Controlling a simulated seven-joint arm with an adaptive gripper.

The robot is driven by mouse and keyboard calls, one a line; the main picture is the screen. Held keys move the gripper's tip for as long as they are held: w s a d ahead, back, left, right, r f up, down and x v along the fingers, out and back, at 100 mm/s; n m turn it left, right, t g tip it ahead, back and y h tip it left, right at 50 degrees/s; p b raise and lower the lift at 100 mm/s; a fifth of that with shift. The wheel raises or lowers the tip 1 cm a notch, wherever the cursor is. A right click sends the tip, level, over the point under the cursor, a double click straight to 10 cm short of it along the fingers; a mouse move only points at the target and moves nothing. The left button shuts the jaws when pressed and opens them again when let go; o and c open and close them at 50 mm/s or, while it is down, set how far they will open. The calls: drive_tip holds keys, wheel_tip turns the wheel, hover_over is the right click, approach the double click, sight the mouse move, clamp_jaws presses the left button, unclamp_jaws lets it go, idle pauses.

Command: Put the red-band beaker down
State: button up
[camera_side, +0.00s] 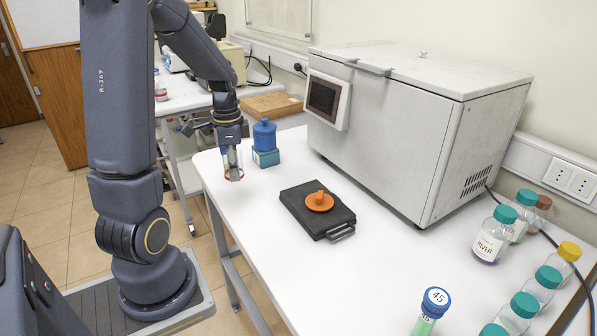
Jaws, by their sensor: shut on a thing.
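The red-band beaker (233,174) is a small clear vessel with a red ring near its lower end. My gripper (231,150) points down and is shut on the beaker's upper part. The beaker looks upright near the left edge of the white table (270,215). I cannot tell whether its base touches the table top. The fingers partly hide its upper part.
A dark plate with an orange lid (319,202) lies nearer the front. A large white box (400,130) stands behind. Several capped bottles (490,240) stand at right.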

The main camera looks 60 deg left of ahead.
drive_tip(key=w+a+f, duration=0.3)
drive_tip(key=w, duration=0.1)
hover_over(257, 192)
wheel_tip(257, 192, down, 4)
drive_tip(key=shift+s+f, duration=0.1)
drive_tip(key=shift+f, duration=1.8)
drive_tip(key=shift+f, duration=0.1)
drive_tip(key=o, duration=1.1)
drive_tip(key=shift+o, duration=0.2)
